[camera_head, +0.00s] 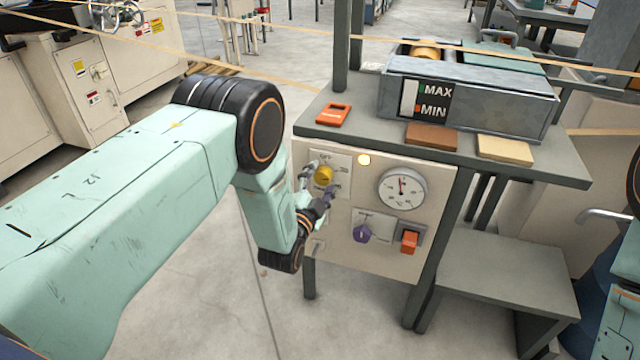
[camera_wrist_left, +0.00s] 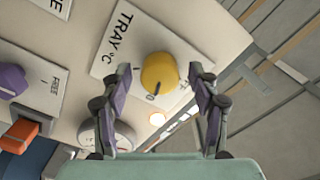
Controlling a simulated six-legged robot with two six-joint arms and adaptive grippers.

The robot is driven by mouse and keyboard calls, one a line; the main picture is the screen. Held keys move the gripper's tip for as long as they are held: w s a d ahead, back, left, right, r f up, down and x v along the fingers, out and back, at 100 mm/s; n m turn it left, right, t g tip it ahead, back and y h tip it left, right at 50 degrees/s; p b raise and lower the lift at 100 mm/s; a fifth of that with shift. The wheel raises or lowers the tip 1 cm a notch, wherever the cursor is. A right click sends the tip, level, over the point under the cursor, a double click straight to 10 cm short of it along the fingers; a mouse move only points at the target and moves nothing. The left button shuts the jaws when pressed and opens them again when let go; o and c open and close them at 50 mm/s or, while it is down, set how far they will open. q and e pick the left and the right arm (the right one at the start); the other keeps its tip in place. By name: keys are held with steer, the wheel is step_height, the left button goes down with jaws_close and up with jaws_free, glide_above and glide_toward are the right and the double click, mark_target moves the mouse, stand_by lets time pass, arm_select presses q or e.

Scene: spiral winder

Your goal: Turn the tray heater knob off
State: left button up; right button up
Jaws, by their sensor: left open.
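The yellow tray heater knob (camera_head: 323,174) sits on a white label plate at the upper left of the cream control panel. In the left wrist view the knob (camera_wrist_left: 159,73) is round, with a dark pointer line, on a plate reading "TRAY °C". My left gripper (camera_head: 318,186) is at the panel in front of the knob. In the wrist view its two fingers (camera_wrist_left: 160,82) stand apart, one on each side of the knob, with gaps visible. My right gripper is not in view; only part of my right arm shows at the right edge.
The panel also has a lit lamp (camera_head: 364,160), a round gauge (camera_head: 401,189), a purple knob (camera_head: 362,233) and an orange switch (camera_head: 409,241). Above, the bench top holds an orange tag (camera_head: 333,115) and a metal tray marked MAX and MIN (camera_head: 470,97). A lower grey shelf (camera_head: 505,275) stands at right.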

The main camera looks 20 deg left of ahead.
arm_select(q)
steer(key=c, duration=1.2)
steer(key=shift+n, duration=0.3)
steer(key=n+p, duration=0.1)
steer(key=n, duration=0.5)
steer(key=shift+n+p, duration=0.3)
steer(key=shift+p, duration=0.05)
steer(key=n, duration=0.3)
steer(key=shift+p, duration=0.3)
steer(key=shift+n, duration=1.8)
steer(key=shift+o, duration=0.2)
steer(key=shift+p, duration=0.3)
